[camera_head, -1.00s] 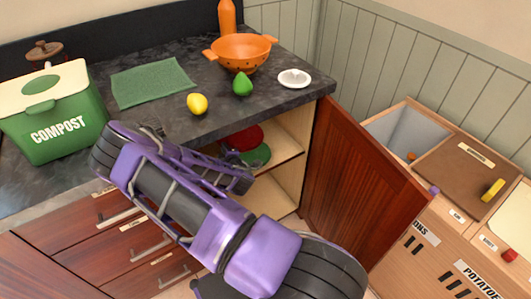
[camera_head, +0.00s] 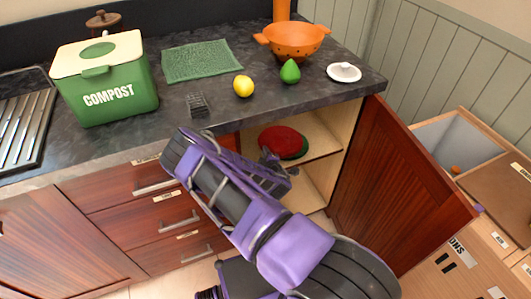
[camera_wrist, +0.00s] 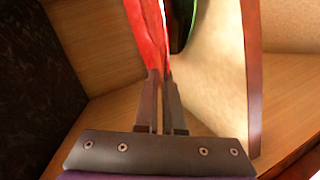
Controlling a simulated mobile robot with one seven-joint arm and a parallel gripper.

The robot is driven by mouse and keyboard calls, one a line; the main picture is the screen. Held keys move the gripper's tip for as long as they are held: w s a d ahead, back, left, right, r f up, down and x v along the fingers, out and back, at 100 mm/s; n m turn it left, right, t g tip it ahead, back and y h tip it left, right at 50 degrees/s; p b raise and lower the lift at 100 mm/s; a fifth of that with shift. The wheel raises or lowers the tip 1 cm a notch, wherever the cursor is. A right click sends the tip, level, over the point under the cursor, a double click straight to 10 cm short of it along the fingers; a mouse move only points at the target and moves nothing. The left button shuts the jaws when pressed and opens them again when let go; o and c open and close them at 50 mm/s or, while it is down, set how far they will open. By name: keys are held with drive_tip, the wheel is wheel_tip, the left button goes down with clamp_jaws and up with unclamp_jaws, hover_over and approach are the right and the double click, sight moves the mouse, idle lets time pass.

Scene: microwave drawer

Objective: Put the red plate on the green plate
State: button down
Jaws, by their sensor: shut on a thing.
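The red plate (camera_head: 281,139) is inside the open cabinet, partly hidden by my arm. My gripper (camera_wrist: 160,78) is shut on the red plate's edge, which shows as a red strip (camera_wrist: 147,35) in the wrist view. The green plate (camera_head: 301,149) is mostly hidden behind the red plate, with only its right rim showing. In the wrist view the green plate (camera_wrist: 183,22) is a narrow strip close to the right of the red one. I cannot tell whether the plates touch.
The cabinet door (camera_head: 400,190) stands open on the right. The shelf (camera_head: 325,146) has bare room right of the plates. The counter above holds a compost bin (camera_head: 105,85), lemon (camera_head: 243,86), green pear-shaped item (camera_head: 290,71), orange colander (camera_head: 292,40) and white dish (camera_head: 344,72).

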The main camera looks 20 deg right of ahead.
drive_tip(key=shift+r, duration=0.1)
drive_tip(key=shift+f+b, duration=0.45)
drive_tip(key=c, duration=1)
unclamp_jaws()
drive_tip(key=shift+r, duration=0.15)
drive_tip(key=shift+r+p, duration=0.35)
drive_tip(key=shift+p, duration=0.15)
drive_tip(key=p+v, duration=0.1)
drive_tip(key=v, duration=1.1)
drive_tip(key=shift+a+f, duration=0.1)
